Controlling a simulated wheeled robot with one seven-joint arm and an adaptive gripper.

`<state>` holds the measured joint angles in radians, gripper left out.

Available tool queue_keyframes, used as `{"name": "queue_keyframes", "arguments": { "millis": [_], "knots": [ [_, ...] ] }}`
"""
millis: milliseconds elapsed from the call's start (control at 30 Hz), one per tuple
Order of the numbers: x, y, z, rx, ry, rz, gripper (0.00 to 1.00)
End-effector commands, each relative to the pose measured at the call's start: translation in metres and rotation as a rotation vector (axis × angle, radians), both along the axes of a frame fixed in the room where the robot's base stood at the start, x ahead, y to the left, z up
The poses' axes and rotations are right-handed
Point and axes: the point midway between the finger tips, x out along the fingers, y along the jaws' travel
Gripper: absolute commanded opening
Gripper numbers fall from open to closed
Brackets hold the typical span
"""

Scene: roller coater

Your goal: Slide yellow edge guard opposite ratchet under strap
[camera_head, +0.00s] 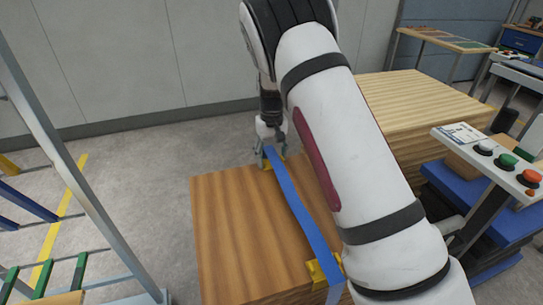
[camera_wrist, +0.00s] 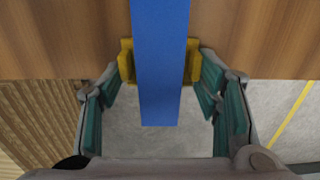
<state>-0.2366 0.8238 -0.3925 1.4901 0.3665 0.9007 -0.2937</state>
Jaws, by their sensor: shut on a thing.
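A yellow edge guard (camera_wrist: 193,60) sits at the far edge of the wooden block (camera_head: 235,225), with the blue strap (camera_wrist: 160,50) passing over its middle. My gripper (camera_wrist: 160,72) is shut on this guard, one teal-padded finger at each side of it. In the head view my gripper (camera_head: 271,148) is at the block's far edge, and only a little of the guard (camera_head: 267,166) shows. The strap (camera_head: 297,205) runs along the block's top to a second yellow guard (camera_head: 318,271) at the near edge, partly hidden by my arm. No ratchet is visible.
A lighter wooden block (camera_head: 400,95) stands behind my arm at the right. A control panel with coloured buttons (camera_head: 508,160) is at the right. A metal rack frame (camera_head: 60,150) stands at the left. Grey floor lies open beyond the block's far edge.

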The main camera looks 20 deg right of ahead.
Motion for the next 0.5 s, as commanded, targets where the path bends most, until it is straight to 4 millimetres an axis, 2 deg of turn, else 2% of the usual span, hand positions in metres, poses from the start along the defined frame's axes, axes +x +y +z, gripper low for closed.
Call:
{"name": "queue_keyframes", "arguments": {
  "millis": [167, 200, 300, 500],
  "knots": [
    [-0.0002, -0.0004, -0.0003, 0.0, 0.001, -0.001, 0.29],
    [-0.0002, -0.0004, -0.0003, 0.0, 0.001, -0.001, 0.6],
    [-0.0002, -0.0004, -0.0002, 0.0, 0.001, -0.001, 0.81],
    [-0.0001, -0.0004, -0.0001, 0.0, 0.0, 0.0, 0.81]
  ]
}}
